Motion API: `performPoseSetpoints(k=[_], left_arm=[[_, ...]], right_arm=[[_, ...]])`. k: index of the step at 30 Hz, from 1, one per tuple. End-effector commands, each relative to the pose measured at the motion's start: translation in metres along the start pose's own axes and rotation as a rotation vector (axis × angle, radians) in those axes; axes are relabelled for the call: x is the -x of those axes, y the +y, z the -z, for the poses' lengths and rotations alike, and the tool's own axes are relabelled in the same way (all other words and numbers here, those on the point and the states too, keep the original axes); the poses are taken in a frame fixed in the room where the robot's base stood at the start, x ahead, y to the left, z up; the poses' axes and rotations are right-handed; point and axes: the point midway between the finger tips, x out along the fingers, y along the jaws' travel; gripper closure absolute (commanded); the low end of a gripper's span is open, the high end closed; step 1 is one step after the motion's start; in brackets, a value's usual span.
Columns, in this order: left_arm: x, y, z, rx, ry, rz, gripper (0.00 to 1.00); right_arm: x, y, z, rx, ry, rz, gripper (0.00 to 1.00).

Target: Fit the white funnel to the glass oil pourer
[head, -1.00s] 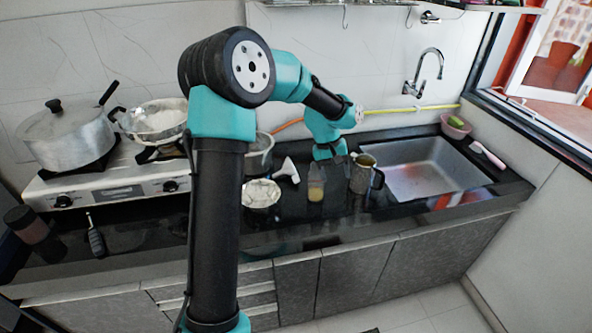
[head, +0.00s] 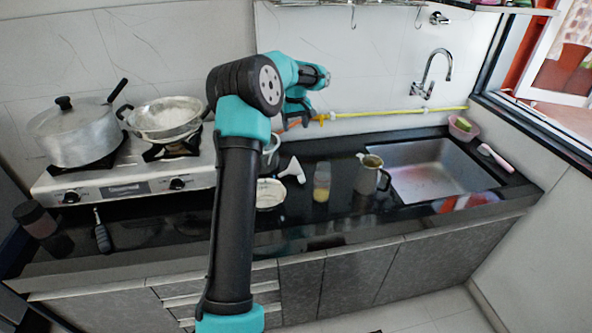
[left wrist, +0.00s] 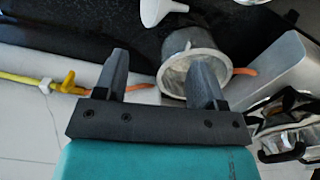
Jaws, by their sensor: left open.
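The white funnel (head: 293,170) lies on the dark counter, to the left of the glass oil pourer (head: 321,182). The pourer stands upright with yellow oil in its lower part. A white piece that looks like the funnel (left wrist: 158,10) shows at the top edge of the left wrist view, cut off there. My left gripper (left wrist: 158,62) is open, with no thing held between its fingers. In the head view its wrist is by the back wall, above and behind the funnel, and its fingertips cannot be made out. My right gripper is not in view.
A grey pot (left wrist: 178,42) is close to my left fingers. A bowl (head: 268,194) stands left of the funnel, a metal jug (head: 370,176) right of the pourer, before the sink (head: 435,172). The stove (head: 130,185) is at left. A yellow hose (head: 400,112) runs along the wall.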

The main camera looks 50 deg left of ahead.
Motion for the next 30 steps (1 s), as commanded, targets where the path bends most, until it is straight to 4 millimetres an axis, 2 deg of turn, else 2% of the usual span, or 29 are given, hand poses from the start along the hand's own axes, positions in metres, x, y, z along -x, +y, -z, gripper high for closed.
performPoseSetpoints(k=[21, 30], left_arm=[[-0.111, 0.0, -0.001, -0.001, -0.003, 0.002, 0.36], [-0.118, 0.0, 0.0, -0.001, 0.0, 0.0, 0.36]], right_arm=[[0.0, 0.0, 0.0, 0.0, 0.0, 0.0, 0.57], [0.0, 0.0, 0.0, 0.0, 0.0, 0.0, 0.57]])
